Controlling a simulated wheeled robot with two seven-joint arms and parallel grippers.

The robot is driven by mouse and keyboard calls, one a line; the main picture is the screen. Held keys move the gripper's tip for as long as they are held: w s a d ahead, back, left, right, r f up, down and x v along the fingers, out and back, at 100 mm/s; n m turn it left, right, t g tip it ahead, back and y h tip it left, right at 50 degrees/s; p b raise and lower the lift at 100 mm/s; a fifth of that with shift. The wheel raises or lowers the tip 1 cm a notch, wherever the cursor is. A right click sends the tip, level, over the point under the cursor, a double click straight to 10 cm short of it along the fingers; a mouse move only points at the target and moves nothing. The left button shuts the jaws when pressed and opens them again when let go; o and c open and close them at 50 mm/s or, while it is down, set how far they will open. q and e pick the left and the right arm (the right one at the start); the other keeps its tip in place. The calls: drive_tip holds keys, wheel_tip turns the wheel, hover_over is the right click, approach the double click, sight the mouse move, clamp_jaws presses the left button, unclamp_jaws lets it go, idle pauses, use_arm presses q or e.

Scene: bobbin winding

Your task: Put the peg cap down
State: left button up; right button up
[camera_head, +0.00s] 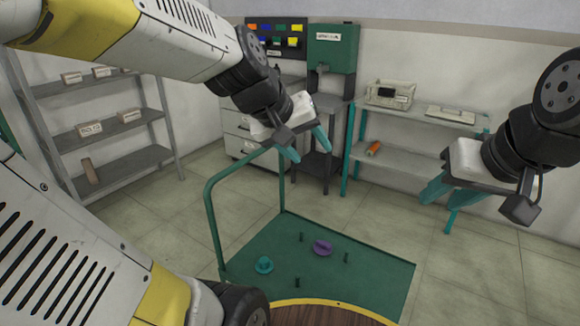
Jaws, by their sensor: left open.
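A teal round piece with a raised middle (264,265) sits on the green deck of a cart (350,276), near its left side. A purple round piece (322,247) sits near the middle of the deck, among several short dark pegs (346,258). I cannot tell for sure which piece is the peg cap. My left gripper (309,150) is open, with nothing seen between its teal fingers, high above and behind the deck in the picture. My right gripper (440,200) hangs at the right, away from both pieces; its fingers overlap in view, so its opening is unclear.
A green rail (210,215) rises at the cart's left. A wooden round top with a yellow rim (320,312) is at the bottom. Grey shelves (120,160) stand left; a teal-legged shelf (400,165) holds an orange spool (374,148). Floor right of the cart is clear.

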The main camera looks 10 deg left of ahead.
use_arm(q)
drive_tip(key=s+a+f+m+g+y, duration=0.1)
drive_tip(key=s+a+m, duration=0.2)
drive_tip(key=s, duration=0.6)
drive_tip(key=shift+a+f+m+y, duration=0.15)
drive_tip(key=shift+a+m+y, duration=0.15)
drive_tip(key=shift+a+y, duration=0.15)
